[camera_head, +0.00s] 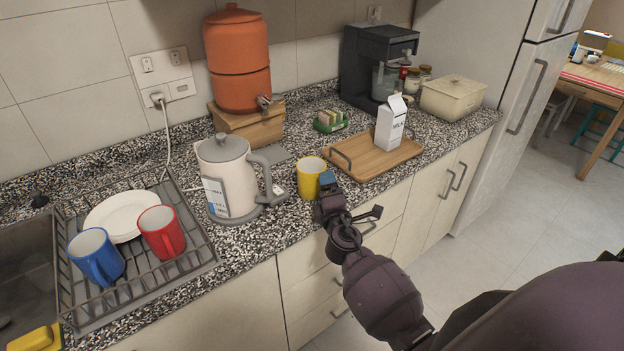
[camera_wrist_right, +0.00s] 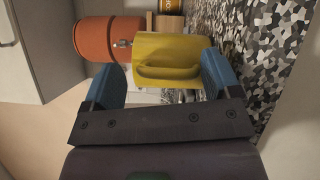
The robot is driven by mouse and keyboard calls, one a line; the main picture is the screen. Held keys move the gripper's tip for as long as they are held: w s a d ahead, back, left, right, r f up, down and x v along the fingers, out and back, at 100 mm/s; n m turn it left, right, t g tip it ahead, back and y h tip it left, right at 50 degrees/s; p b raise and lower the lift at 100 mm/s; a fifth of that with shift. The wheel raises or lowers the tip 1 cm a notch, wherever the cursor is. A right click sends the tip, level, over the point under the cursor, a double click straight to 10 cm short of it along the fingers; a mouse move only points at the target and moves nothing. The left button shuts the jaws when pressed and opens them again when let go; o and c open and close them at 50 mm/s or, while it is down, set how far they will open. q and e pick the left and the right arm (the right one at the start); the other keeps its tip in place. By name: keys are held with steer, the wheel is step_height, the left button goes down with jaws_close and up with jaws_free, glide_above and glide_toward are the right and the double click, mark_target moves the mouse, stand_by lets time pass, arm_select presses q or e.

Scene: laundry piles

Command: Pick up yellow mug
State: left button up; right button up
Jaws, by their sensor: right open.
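The yellow mug (camera_head: 310,177) stands upright on the speckled counter, between the kettle and the wooden tray. My right gripper (camera_head: 328,182) is at the mug's front right side, near the counter's front edge. In the right wrist view the mug (camera_wrist_right: 172,60) is just ahead, its handle facing me. The blue fingers of my right gripper (camera_wrist_right: 160,85) are apart, one on each side of the handle area, with no grip on it visible. Whether a finger touches the mug cannot be told. My left gripper is not in view.
A white kettle (camera_head: 226,175) stands close left of the mug. The wooden tray (camera_head: 374,158) with a milk carton (camera_head: 391,122) is close right. A dish rack (camera_head: 190,262) holds a red mug (camera_head: 161,231), a blue mug (camera_head: 96,256) and a plate (camera_head: 120,212).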

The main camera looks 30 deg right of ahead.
steer(key=c, duration=0.9)
steer(key=shift+r, duration=0.1)
steer(key=shift+c, duration=0.9)
steer(key=shift+r, duration=0.1)
